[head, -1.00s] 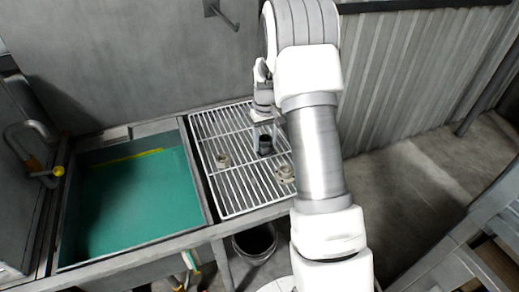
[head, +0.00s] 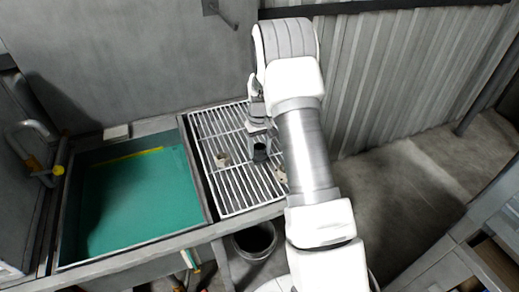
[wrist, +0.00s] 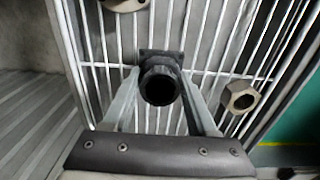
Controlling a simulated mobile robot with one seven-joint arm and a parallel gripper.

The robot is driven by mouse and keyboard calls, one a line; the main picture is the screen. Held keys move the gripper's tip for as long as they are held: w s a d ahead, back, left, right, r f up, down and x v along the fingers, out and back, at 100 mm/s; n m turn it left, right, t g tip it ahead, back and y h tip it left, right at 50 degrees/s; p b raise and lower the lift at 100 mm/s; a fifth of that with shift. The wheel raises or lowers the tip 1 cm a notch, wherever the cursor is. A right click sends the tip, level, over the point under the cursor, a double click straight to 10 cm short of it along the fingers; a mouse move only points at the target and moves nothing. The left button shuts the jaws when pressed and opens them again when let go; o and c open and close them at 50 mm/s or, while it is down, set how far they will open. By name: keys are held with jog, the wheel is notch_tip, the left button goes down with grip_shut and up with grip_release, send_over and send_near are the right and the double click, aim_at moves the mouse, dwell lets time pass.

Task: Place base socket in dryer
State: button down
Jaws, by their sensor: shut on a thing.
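A dark, round, hollow socket (wrist: 160,82) with a squarish plate on its far side is between the two fingers of my gripper (wrist: 160,90) in the wrist view. My gripper is shut on it. In the head view the dark socket (head: 260,152) is at the gripper (head: 259,140), over the white wire rack (head: 236,208). I cannot tell whether it touches the wires. No other thing in view is clearly a dryer.
A tan metal fitting (head: 222,159) lies on the rack left of my gripper; another (head: 281,175) is partly behind my arm. The green-bottomed basin (head: 130,205) is left of the rack. A dark bucket (head: 255,242) stands below. A corrugated wall (head: 400,80) rises at right.

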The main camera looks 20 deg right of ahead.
jog(key=shift+c, duration=1)
grip_release()
jog(key=shift+r, duration=0.1)
